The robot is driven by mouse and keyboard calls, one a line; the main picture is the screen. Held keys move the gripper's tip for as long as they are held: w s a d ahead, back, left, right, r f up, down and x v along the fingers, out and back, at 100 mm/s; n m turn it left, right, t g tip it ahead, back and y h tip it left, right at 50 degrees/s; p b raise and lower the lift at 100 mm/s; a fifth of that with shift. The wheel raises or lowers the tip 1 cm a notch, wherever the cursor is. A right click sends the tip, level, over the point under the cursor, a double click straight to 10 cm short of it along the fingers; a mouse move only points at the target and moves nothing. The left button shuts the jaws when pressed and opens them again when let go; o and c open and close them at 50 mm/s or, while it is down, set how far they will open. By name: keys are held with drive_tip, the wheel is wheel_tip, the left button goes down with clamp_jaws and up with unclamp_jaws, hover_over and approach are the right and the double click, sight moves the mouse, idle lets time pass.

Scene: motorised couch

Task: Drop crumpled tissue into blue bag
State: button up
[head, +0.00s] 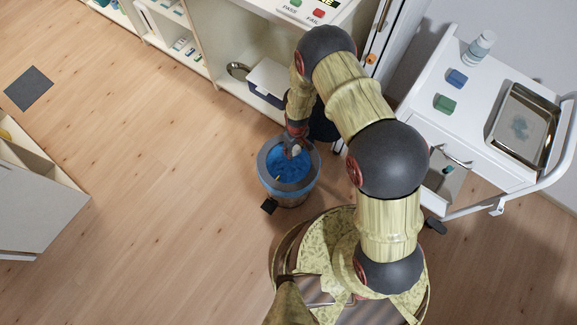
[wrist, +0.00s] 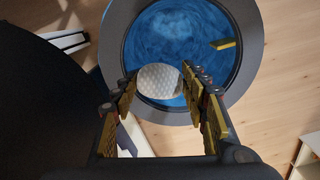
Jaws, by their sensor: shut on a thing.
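The crumpled tissue (wrist: 159,80) is a whitish, textured lump between my fingertips in the wrist view. My gripper (wrist: 156,82) is shut on it. In the head view my gripper (head: 295,143) points down over the bin, and the tissue (head: 296,150) shows as a small pale spot. The blue bag (wrist: 180,40) lines a round bin with a wide grey rim (wrist: 252,40). In the head view the blue bag (head: 283,167) shows below my gripper. The tissue appears over the opening; its exact height above the bag is hard to tell. A small yellow piece (wrist: 222,44) lies inside the bag.
A black pedal (head: 269,207) sticks out at the bin's front. A shelf unit (head: 235,50) stands behind the bin. A white trolley (head: 480,140) with a metal tray (head: 522,122) stands at the right. The wooden floor left of the bin is clear.

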drive_tip(key=shift+f, duration=0.15)
drive_tip(key=o, duration=0.8)
drive_tip(key=shift+o, duration=0.2)
wheel_tip(320, 180, up, 12)
idle(0.3)
idle(0.4)
